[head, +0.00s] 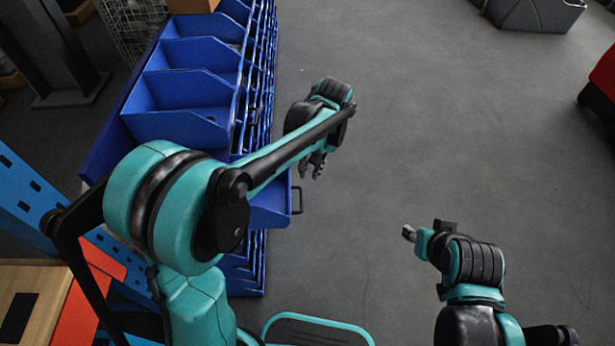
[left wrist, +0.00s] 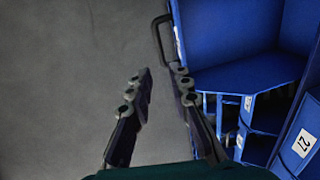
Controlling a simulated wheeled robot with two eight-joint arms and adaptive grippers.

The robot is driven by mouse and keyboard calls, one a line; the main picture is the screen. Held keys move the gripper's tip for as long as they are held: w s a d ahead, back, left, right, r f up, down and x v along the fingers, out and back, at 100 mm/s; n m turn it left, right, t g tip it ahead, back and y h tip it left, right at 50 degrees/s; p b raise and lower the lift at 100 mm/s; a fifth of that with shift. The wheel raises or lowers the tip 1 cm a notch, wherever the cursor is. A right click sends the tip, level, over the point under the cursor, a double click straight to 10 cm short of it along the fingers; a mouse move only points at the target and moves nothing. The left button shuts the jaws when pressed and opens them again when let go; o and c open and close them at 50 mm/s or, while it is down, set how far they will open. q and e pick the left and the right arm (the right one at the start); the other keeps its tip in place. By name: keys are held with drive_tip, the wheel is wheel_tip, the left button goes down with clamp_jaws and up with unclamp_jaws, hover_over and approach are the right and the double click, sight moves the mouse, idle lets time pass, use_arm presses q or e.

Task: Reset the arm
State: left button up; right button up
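My left arm reaches in from the left of the head view, over the blue bin rack. My left gripper (head: 312,166) hangs over the floor just right of the rack. In the left wrist view its two fingers (left wrist: 161,74) stand apart with nothing between them. The right finger is close to a blue bin (left wrist: 235,85) and its dark handle (left wrist: 160,38); I cannot tell whether they touch. My right gripper (head: 409,232) is at the lower right of the head view, over bare floor. It is small there, and its opening cannot be made out.
The blue rack (head: 188,100) of open bins runs along the left. A bin handle (head: 297,200) sticks out on its right side. A blue and orange frame with a wooden top (head: 35,290) is at lower left. A red object (head: 602,80) stands far right. The middle floor is clear.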

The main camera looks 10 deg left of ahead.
use_arm(q)
drive_tip(key=shift+r, duration=0.15)
idle(0.4)
drive_tip(key=s+a+r+m+t+h, duration=0.1)
drive_tip(key=s+a+r+t, duration=0.1)
drive_tip(key=s, duration=0.6)
drive_tip(key=s+a+r+m+t+h, duration=0.1)
drive_tip(key=s+a+r+t, duration=0.1)
drive_tip(key=s+a+t, duration=0.3)
drive_tip(key=s, duration=0.3)
drive_tip(key=shift+a+m+t, duration=0.3)
drive_tip(key=shift+a, duration=0.1)
